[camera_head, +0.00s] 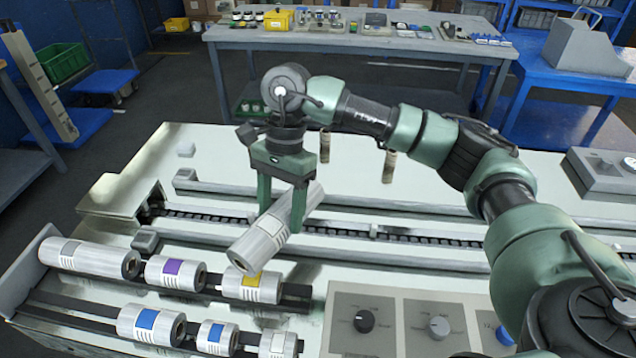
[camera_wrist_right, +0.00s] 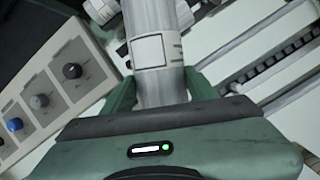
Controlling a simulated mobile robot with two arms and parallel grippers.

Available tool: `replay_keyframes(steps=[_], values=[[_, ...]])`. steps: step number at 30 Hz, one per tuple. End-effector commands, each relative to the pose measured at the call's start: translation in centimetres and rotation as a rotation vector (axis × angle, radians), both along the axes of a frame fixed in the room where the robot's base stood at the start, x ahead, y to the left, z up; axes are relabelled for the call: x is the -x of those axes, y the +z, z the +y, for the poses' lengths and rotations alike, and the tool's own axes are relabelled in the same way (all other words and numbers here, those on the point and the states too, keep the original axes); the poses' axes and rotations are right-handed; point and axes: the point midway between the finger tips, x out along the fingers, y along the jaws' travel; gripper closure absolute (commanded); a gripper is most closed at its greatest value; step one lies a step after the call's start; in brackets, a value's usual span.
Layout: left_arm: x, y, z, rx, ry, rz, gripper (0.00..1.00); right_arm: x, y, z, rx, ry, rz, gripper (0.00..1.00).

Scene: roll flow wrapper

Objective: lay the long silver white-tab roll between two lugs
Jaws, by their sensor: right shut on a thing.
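My right gripper (camera_head: 282,207) is shut on a long silver roll (camera_head: 262,238) with a white tab. The roll is held above the machine bed, slanting from upper right to lower left, its lower left end over the area by the rack. In the right wrist view the roll (camera_wrist_right: 157,84) lies between the two fingers, and a white square tab shows on it. The chain track (camera_head: 430,240) runs across the bed behind and below the roll. One small lug (camera_head: 374,230) shows on it; others are partly hidden or too small to tell. My left gripper is not in view.
Several silver rolls lie on the front-left rack, including a long one (camera_head: 90,258), a purple-tab one (camera_head: 175,271) and a yellow-tab one (camera_head: 250,288). A knob panel (camera_head: 362,300) stands front centre. Long guide rails (camera_head: 410,207) flank the chain. A cluttered table (camera_head: 360,42) stands behind.

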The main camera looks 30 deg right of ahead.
Motion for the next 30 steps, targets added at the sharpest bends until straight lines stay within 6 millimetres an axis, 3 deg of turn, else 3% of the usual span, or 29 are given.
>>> replay_keyframes(steps=[6, 12, 18, 30], values=[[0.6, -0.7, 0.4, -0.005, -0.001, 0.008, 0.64, -3.2, -1.3, -4.2, -0.016, -0.607, -0.098, 1.0], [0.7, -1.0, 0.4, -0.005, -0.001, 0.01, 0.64, -4.9, -1.7, -8.1, 0.004, -0.977, -0.163, 1.0], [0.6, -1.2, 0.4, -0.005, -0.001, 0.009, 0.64, -5.4, -2.0, -9.8, 0.019, -1.117, -0.188, 1.0], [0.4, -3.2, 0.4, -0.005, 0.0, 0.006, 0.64, -5.4, -4.9, -9.9, 0.019, -1.123, -0.186, 1.0]])
